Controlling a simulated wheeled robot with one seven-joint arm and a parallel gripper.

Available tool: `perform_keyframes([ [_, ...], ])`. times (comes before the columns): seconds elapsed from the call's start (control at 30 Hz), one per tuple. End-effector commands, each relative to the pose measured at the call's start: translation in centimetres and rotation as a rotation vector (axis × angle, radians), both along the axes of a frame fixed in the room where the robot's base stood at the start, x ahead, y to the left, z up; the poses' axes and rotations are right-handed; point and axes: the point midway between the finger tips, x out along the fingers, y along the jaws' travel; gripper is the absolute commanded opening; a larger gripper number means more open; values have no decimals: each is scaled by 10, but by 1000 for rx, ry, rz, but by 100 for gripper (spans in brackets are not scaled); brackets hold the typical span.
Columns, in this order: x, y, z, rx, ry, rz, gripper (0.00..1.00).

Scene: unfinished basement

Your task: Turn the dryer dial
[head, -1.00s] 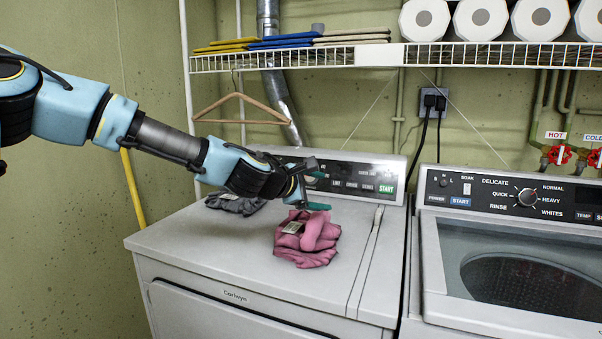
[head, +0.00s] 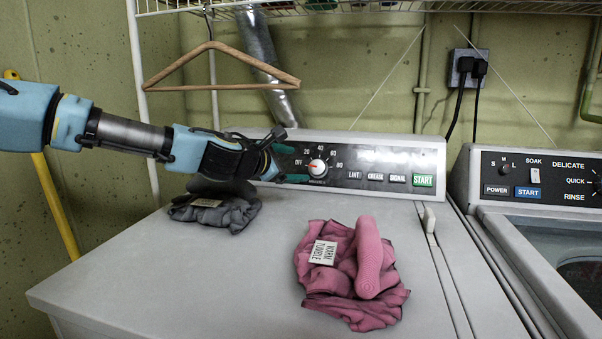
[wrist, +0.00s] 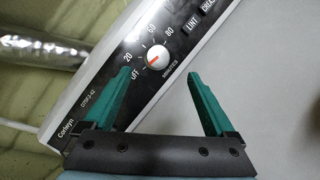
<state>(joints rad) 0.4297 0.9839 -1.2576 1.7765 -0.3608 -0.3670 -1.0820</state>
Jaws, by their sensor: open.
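The dryer dial (head: 318,168) is a round white knob with a red pointer on the dryer's dark control panel (head: 375,158). Its scale reads OFF, 20, 40, 60 and 80, and the pointer aims near OFF. In the wrist view the dial (wrist: 158,56) lies beyond the fingertips, nearer the left finger. My gripper (head: 291,164) is open and empty, just left of the dial in the head view. Its green fingers (wrist: 160,78) are spread apart in the wrist view. I cannot tell the exact gap to the dial.
Pink clothing (head: 350,270) with a tag and dark grey clothing (head: 215,208) lie on the dryer top (head: 200,270). A wooden hanger (head: 222,85) hangs above my arm. The washer (head: 545,205) stands at right. The panel's START button (head: 424,180) is at its right end.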

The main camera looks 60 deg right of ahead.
Motion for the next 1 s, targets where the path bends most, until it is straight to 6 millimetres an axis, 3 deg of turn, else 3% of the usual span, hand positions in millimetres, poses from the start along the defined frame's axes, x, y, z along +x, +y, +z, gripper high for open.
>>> perform_keyframes([
  [0.27,-2,-12,-9,-1,2,-2,90],
  [0.7,-5,-85,-29,0,0,0,90],
  [1.0,-6,-104,-37,1,-1,0,90],
])
